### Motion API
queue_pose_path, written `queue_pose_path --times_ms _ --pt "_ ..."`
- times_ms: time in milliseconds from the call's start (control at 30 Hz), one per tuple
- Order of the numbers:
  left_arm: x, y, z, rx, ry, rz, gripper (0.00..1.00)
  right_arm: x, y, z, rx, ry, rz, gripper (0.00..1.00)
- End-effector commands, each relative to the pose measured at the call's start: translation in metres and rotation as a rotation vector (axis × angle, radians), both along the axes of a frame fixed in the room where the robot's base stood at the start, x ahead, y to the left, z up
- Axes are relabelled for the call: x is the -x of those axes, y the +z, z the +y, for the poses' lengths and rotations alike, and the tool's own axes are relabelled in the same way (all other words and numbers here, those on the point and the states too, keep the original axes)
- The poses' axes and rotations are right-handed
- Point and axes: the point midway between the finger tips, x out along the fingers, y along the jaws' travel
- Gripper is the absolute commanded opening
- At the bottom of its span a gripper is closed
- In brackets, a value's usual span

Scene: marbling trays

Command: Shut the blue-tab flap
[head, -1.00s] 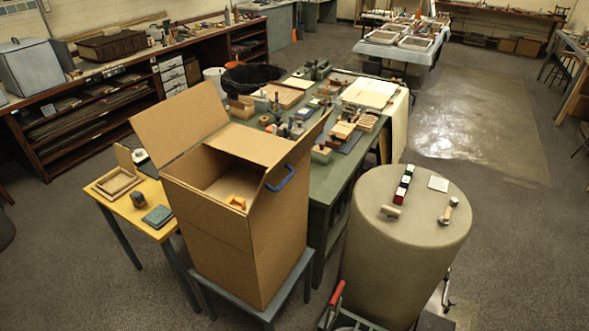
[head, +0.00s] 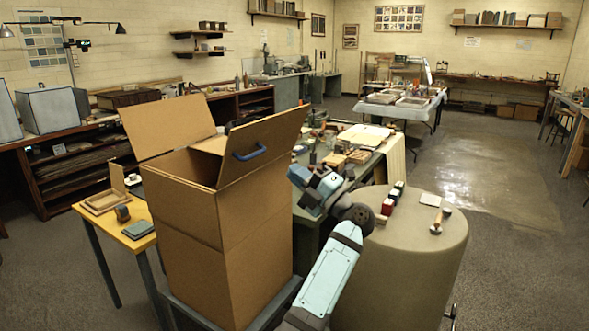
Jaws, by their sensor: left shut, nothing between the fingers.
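A tall open cardboard box (head: 205,240) stands left of centre. Its near-right flap (head: 265,135) stands up from the rim, with its outer face toward me. The blue tab (head: 249,152) is a loop on that face. A second flap (head: 165,125) is open and leans out at the back left. My left gripper (head: 297,176) is shut and empty, just right of the blue-tab flap; whether it touches the flap I cannot tell. My right gripper is out of view. The inside of the box is mostly hidden.
A tan drum-like stand (head: 405,265) at the right holds small blocks and tools near my arm. A green workbench with loose items stands behind the box. A yellow table (head: 95,222) is at its left. The floor at the right is clear.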

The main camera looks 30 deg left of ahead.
Motion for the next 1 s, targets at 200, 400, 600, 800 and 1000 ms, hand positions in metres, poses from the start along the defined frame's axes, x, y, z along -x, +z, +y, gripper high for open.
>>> queue_pose_path --times_ms 200,400,600,800,1000 --pt "-0.002 0.006 0.01 0.059 0.032 -0.018 0.0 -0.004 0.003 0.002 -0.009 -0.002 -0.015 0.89" --pt "-0.004 0.021 0.042 0.054 0.031 -0.022 0.0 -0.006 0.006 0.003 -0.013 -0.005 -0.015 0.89" --pt "-0.007 0.037 0.082 0.053 0.032 -0.02 0.0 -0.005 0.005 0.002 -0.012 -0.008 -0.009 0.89" --pt "-0.01 0.05 0.114 0.053 0.03 -0.019 0.0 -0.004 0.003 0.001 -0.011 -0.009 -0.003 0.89" --pt "-0.011 0.055 0.129 0.053 0.029 -0.017 0.0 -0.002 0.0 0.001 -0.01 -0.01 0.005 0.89"
